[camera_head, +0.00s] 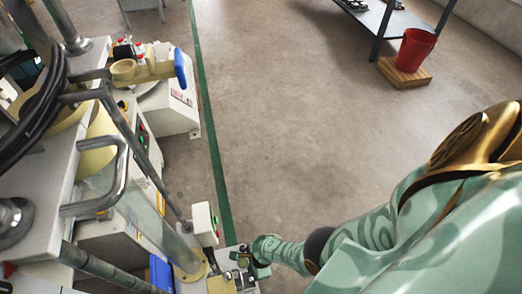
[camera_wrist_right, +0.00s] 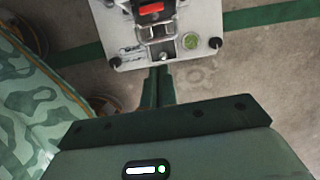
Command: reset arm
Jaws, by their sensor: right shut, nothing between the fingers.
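My right arm, in mint green with swirls, comes in from the right of the head view. My right gripper (camera_head: 246,260) is at the lower middle, beside a small metal panel (camera_head: 232,262). In the right wrist view my right gripper (camera_wrist_right: 159,72) has its dark green fingers together with nothing between them. The fingertips point at the near edge of the metal panel (camera_wrist_right: 185,12), which has a red switch (camera_wrist_right: 151,8), a round green button (camera_wrist_right: 190,41) and black corner knobs. I cannot tell whether the fingertips touch it. My left gripper does not show.
Testing machines with a bent metal handle (camera_head: 112,195) and a white control box (camera_head: 204,223) fill the left side. A green floor line (camera_head: 209,120) runs beside them. A red bucket (camera_head: 413,48) stands on a wooden block (camera_head: 404,75) by a shelf. The middle floor is clear.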

